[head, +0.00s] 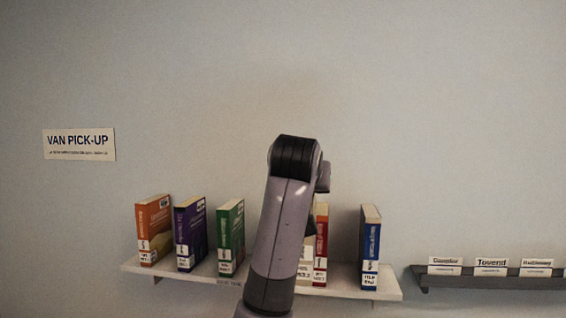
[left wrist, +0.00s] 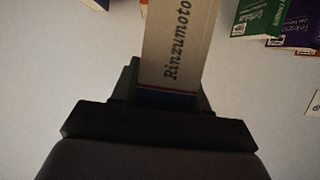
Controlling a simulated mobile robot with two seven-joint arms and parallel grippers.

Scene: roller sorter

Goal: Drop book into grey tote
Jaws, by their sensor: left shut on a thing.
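My left gripper (left wrist: 160,98) is shut on a book (left wrist: 178,45) in the left wrist view. The book's pale face or label reads "Rinzumoto", with a blue and red band by the jaws; its far end is out of frame. The grey tote is not in view. My right gripper is not in view.
The wall shelf (head: 391,289) bears an orange book (head: 153,230), a purple book (head: 190,234), a green book (head: 230,237), a red book (head: 321,245) and a blue book (head: 370,246). A dark ledge (head: 500,283) with name cards is at right. A "VAN PICK-UP" sign (head: 79,144) hangs at left.

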